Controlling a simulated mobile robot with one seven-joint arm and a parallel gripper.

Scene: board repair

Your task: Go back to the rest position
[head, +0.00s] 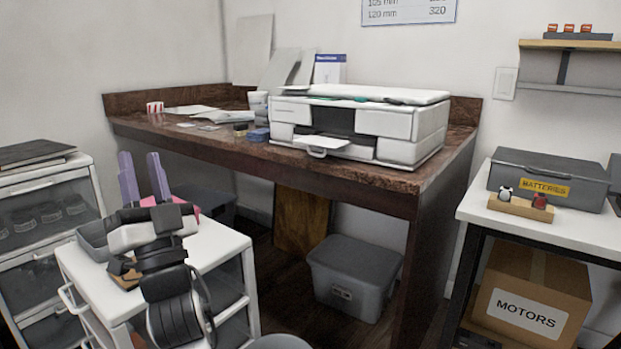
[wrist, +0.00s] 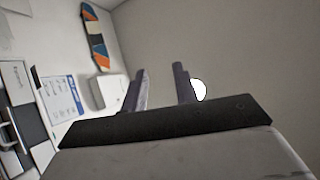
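My gripper (head: 141,158) is at the left of the head view, above the white drawer cart (head: 220,243). Its two purple fingers point up and stand apart with nothing between them. The wrist view also shows my gripper (wrist: 160,68) open and empty, its fingers set against a bare wall. A small white round thing (wrist: 199,90) shows just behind the right finger. My arm hides part of the cart top and the grey tray (head: 93,238) on it.
A brown desk (head: 370,178) with a white printer (head: 415,125) stands behind the cart. A grey lidded bin (head: 352,275) is under the desk. A white drawer unit (head: 80,180) stands at left. A white table (head: 585,228) with a batteries box (head: 515,172) is at right.

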